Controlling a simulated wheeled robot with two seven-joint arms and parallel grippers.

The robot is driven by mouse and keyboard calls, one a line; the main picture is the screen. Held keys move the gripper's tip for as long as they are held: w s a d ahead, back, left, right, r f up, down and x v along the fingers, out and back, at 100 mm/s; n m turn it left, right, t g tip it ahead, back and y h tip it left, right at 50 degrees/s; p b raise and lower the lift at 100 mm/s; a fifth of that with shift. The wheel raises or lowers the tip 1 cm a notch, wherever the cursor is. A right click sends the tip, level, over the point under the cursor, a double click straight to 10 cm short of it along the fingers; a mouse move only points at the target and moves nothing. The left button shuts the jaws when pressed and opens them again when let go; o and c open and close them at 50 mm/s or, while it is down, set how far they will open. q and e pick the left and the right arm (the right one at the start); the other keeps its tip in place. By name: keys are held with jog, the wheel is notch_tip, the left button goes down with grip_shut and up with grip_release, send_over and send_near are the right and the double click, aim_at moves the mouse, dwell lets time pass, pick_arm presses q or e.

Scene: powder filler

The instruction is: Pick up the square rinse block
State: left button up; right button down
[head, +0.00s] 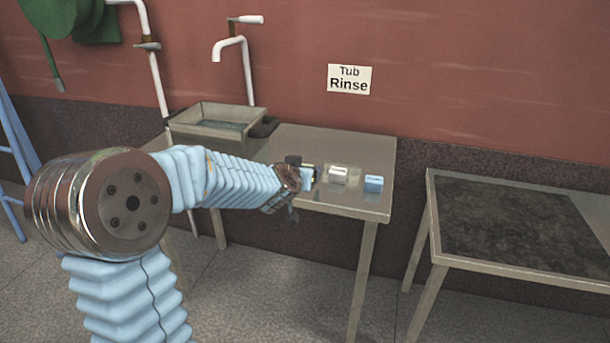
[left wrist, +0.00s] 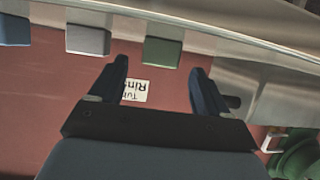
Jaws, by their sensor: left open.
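Three small blocks stand in a row on the steel table: a silver one (head: 338,175), a blue one (head: 374,183) and a green one, mostly hidden by my left gripper (head: 303,174) in the head view. In the left wrist view, which looks upside down, the green block (left wrist: 163,51) lies just ahead of the fingertips, roughly in line with the gap. The silver block (left wrist: 88,40) and the blue block (left wrist: 14,31) are to its left there. My left gripper (left wrist: 158,66) is open and empty. I cannot tell which block is meant by square. My right gripper is out of view.
A sink (head: 215,118) with a tap (head: 240,50) is at the table's left end. A "Tub Rinse" sign (head: 349,79) hangs on the red wall. A lower dark-topped table (head: 520,220) stands to the right, past a gap.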

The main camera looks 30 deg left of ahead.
pick_arm(q)
jog(key=b+x, duration=0.1)
jog(key=x, duration=0.2)
jog(key=shift+f, duration=0.3)
jog(key=shift+w+a+b, duration=0.1)
jog(key=shift+w+b, duration=0.25)
jog(key=shift+w, duration=0.15)
jog(key=c, duration=1.1)
jog(key=shift+o, duration=0.2)
jog(key=shift+r, duration=0.1)
jog(key=shift+r, duration=0.1)
